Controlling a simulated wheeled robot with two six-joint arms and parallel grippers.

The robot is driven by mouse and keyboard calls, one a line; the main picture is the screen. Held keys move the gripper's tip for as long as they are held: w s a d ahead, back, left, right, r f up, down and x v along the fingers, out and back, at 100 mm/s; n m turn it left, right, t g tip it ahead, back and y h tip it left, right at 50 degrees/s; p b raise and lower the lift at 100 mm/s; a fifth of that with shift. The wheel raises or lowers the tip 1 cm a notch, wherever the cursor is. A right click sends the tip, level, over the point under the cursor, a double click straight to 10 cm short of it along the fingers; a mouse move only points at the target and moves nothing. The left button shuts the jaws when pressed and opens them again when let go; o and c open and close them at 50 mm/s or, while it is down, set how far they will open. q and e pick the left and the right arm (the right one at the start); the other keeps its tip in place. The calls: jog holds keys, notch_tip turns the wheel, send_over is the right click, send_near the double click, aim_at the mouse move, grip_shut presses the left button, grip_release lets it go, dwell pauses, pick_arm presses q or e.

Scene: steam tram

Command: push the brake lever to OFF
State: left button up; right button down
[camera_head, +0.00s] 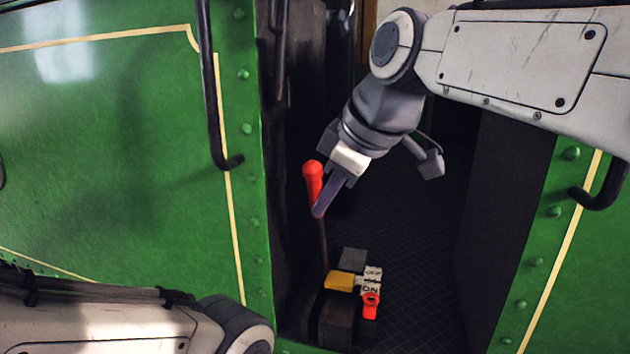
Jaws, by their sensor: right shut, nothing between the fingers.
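The brake lever (313,176) has a red handle on a dark rod and stands nearly upright in the doorway. Its rod runs down to a dark base (340,325). A small plate (371,281) beside the base reads OFF at its upper part and ON at its lower part. A red marker (370,304) is at the ON end. My right gripper (321,208) is shut and empty. Its fingers point down and left and overlap the lower right side of the red handle; I cannot tell whether they touch it. My left gripper is out of view.
Green riveted tram walls frame the doorway on both sides. Black handrails stand at the left (212,110) and right (603,195) of the opening. A yellow block (339,281) sits on the base. The dark ribbed floor (420,250) right of the lever is clear.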

aim_at(316, 173)
notch_tip(316, 173, up, 7)
jog(key=w+d+n+t, duration=0.1)
jog(key=w+d+n, duration=0.1)
jog(key=shift+w+f+t, duration=0.15)
jog(key=shift+f+t, duration=0.05)
jog(key=shift+t, duration=0.2)
jog(key=w+a+f+p, duration=0.1)
jog(key=w+f, duration=0.1)
jog(key=w+a+f+p, duration=0.1)
jog(key=w+f, duration=0.1)
jog(key=w, duration=0.1)
jog(key=w+a+f+p, duration=0.1)
jog(key=w+f, duration=0.2)
jog(key=shift+w, duration=0.15)
jog(key=shift+w+d, duration=0.1)
jog(key=shift+w, duration=0.4)
jog(key=shift+r+p, duration=0.1)
jog(key=shift+p, duration=0.25)
